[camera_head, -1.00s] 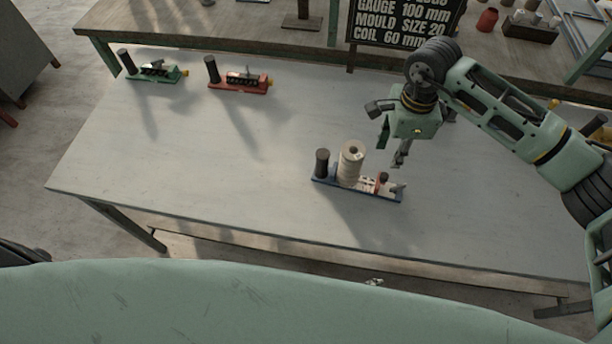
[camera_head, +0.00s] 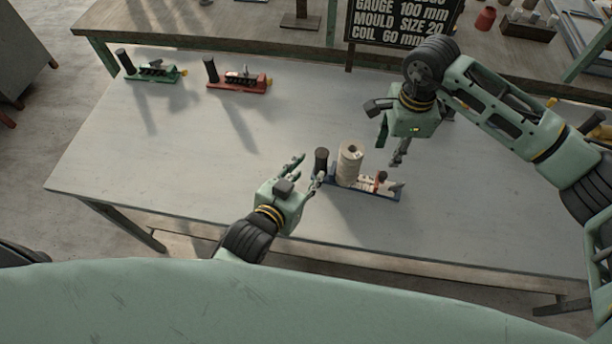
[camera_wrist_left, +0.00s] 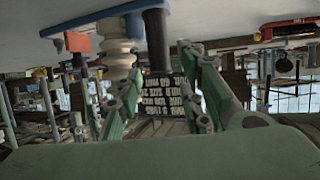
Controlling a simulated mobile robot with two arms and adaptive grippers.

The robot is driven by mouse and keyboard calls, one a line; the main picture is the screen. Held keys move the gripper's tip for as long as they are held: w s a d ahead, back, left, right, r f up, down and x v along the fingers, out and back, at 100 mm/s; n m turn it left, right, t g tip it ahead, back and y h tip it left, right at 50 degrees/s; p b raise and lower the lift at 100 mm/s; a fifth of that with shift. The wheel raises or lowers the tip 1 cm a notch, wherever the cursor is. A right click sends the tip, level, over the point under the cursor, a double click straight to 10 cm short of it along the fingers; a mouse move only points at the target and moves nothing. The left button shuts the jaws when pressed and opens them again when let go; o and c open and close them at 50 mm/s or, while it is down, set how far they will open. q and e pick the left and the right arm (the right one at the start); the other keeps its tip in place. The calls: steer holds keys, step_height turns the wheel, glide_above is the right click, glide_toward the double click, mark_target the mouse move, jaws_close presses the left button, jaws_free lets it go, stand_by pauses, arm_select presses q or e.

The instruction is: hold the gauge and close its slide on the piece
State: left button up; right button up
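The blue-based gauge (camera_head: 388,194) stands on the table, with a black upright handle (camera_head: 321,160) at its left end and a red part (camera_head: 381,177) toward its right end. A pale ribbed cylindrical piece (camera_head: 349,165) stands upright on it beside the handle. My left gripper (camera_head: 309,169) is open, just left of the handle. In the left wrist view, upside down, the handle (camera_wrist_left: 157,40) shows between the spread fingers and the piece (camera_wrist_left: 116,52) left of it; contact cannot be told. My right gripper (camera_head: 390,151) is open and empty above the gauge's right side.
A green-based gauge (camera_head: 154,73) and a red-based gauge (camera_head: 238,80) stand at the table's back left. A black sign (camera_head: 403,22) with size lettering stands at the back.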

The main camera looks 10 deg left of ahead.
mark_target(318, 162)
arm_select(q)
steer(key=x, duration=0.7)
